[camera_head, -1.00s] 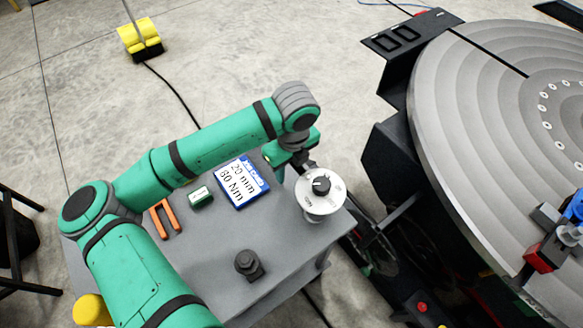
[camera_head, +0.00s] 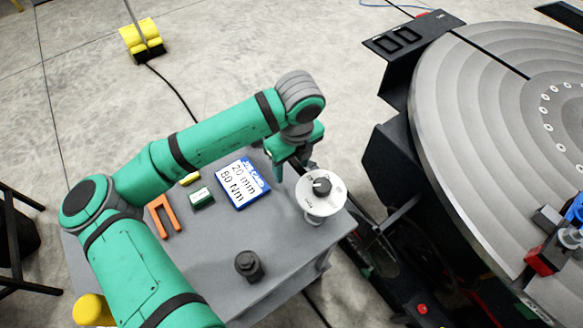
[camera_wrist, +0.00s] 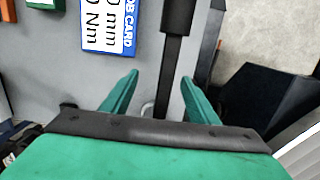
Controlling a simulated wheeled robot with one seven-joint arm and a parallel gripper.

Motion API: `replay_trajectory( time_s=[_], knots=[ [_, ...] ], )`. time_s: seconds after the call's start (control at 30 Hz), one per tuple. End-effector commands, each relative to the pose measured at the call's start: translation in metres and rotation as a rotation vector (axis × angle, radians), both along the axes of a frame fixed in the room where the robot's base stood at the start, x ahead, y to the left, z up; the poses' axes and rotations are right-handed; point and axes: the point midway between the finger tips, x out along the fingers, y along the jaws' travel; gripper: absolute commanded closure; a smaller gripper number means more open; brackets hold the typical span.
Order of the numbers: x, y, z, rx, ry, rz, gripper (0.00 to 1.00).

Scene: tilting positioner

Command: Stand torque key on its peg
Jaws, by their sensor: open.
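My gripper (camera_head: 292,168) hangs over the right back edge of the grey table, just left of a white round dial. In the wrist view its two green fingers (camera_wrist: 160,80) are apart. A dark bar (camera_wrist: 172,65) with a thicker black block at its far end runs between and beyond the fingers. It may be the torque key; I cannot tell whether the fingers touch it. In the head view it is mostly hidden by my gripper. The peg is not clearly identifiable.
On the table (camera_head: 205,255) lie a blue-and-white job card (camera_head: 240,183), a green box (camera_head: 201,198), a yellow piece (camera_head: 190,179), an orange fork-shaped piece (camera_head: 165,215) and a black block (camera_head: 249,265). The white dial (camera_head: 321,192) stands at the right edge. A large round turntable (camera_head: 490,120) stands right.

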Motion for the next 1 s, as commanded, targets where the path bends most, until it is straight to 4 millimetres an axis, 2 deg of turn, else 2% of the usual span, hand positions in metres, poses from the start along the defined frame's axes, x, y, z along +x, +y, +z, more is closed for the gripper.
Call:
replay_trajectory(
  time_s=[0.6,1.0],
  knots=[
    [-0.001,-0.001,0.041,0.0,0.0,-0.001,0.45],
    [-0.001,-0.001,0.045,-0.001,0.0,-0.001,0.45]
  ],
)
